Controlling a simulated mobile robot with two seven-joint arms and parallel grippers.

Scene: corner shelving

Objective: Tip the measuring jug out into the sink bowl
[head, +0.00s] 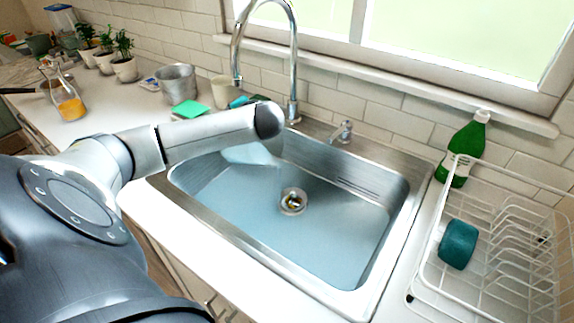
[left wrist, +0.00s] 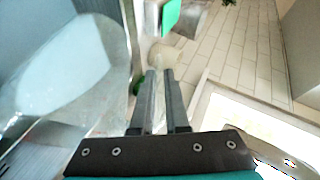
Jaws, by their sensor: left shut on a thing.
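The measuring jug (left wrist: 105,100) is clear and fills the left side of the left wrist view, close beside my left gripper (left wrist: 160,78). That gripper's two dark fingers are close together, shut on the jug, though the exact grip is hard to make out. In the head view, a pale part of the jug (head: 250,153) shows below the end of my left arm, over the back left of the sink bowl (head: 330,245). The jug looks tilted. My arm hides the gripper and most of the jug there. I cannot tell whether anything is flowing out. My right gripper is not in view.
The tap (head: 293,70) arches behind my left arm. A metal pot (head: 176,83), a cream cup (head: 222,92) and a green sponge (head: 189,110) stand back left.

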